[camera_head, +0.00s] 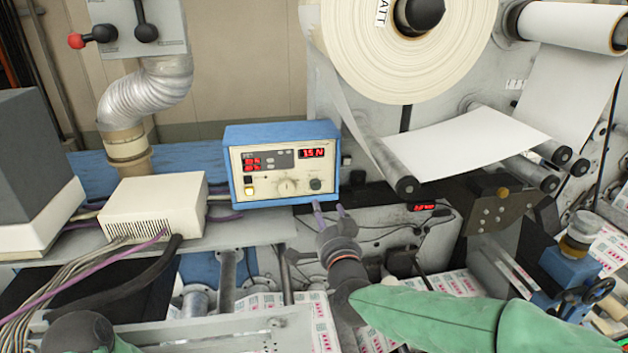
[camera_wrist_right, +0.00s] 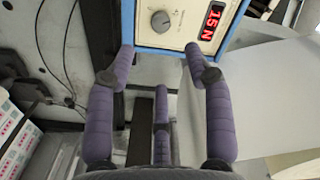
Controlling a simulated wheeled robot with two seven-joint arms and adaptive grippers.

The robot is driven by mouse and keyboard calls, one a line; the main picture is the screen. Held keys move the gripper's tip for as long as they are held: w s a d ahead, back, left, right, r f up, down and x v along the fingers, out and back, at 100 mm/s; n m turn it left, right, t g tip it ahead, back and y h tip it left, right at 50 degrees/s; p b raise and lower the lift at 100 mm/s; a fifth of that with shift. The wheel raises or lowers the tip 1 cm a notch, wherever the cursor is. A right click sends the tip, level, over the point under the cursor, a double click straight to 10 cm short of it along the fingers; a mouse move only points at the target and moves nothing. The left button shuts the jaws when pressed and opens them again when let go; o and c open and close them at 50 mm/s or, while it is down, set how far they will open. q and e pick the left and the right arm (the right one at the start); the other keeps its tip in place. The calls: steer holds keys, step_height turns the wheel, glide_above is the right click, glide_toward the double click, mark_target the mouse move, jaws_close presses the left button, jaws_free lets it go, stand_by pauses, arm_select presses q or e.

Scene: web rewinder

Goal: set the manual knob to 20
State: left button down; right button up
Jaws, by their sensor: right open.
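A blue-framed control box with a cream front panel (camera_head: 280,165) stands mid-left in the head view. Its upper right red display (camera_head: 312,153) appears to read 15 N, also in the wrist view (camera_wrist_right: 212,20). Below the display is a dark round knob (camera_head: 315,184); it shows near the top of the wrist view (camera_wrist_right: 160,21). I cannot read which is labelled manual. My right gripper (camera_head: 329,209) is open, its purple fingers just below the box, pointing toward it, apart from the dark knob.
A large paper roll (camera_head: 370,60) and a sloping white web (camera_head: 465,143) over rollers lie right of the box. A cream vented box (camera_head: 152,208) with cables stands to the left. A silver hose (camera_head: 147,90) is behind it.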

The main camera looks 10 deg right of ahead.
mark_target(317, 186)
steer(key=w+p, duration=0.2)
steer(key=w, duration=0.7)
steer(key=shift+r+p, duration=0.15)
steer(key=shift+p, duration=0.15)
steer(key=shift+w, duration=0.95)
arm_select(q)
step_height(317, 186, up, 3)
steer(key=shift+w+r, duration=0.1)
arm_select(e)
steer(key=shift+s, duration=0.1)
jaws_close()
